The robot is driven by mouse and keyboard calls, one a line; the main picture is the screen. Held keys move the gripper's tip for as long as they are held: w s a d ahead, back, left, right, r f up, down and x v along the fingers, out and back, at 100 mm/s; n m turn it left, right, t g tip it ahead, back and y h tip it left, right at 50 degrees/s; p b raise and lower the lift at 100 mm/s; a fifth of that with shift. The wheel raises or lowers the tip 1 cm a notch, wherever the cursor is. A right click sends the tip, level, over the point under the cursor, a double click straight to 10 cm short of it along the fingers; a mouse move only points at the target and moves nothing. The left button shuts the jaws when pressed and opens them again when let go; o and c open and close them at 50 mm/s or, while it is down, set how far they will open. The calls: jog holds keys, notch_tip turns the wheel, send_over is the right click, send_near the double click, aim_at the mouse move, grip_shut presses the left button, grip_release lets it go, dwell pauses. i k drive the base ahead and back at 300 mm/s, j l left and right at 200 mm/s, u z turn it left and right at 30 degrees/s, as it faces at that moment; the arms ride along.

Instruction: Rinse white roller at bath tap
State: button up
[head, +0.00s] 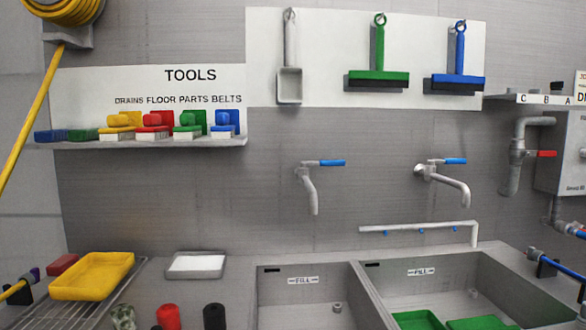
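Two wall taps with blue levers are in the head view: a left tap (310,190) whose spout points down, and a right tap (447,182) whose spout reaches out to the right. Below them is a double sink with a left basin (305,300) and a right basin (440,285), each with a FILL label. No water shows from either tap. Three upright cylinders stand at the bottom edge, partly cut off: mottled grey-green (122,317), red (168,317) and black (214,316). I cannot make out a white roller. My gripper is not in view.
A yellow tray (92,275) sits on a rack at the left, near a pale tray (195,265). Green items (418,320) lie in the right basin. Brushes fill the TOOLS shelf (150,143). A grey bar (418,228) juts out above the right basin. Squeegees hang higher up.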

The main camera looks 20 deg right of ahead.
aim_at(335, 162)
jog(key=z, duration=0.4)
jog(key=i+j+z, duration=0.1)
jog(key=z, duration=0.3)
jog(key=j+z, duration=0.15)
jog(key=z, duration=0.25)
jog(key=i+j+z, duration=0.15)
jog(key=j+z, duration=0.25)
jog(key=i+j, duration=0.2)
jog(key=j, duration=0.15)
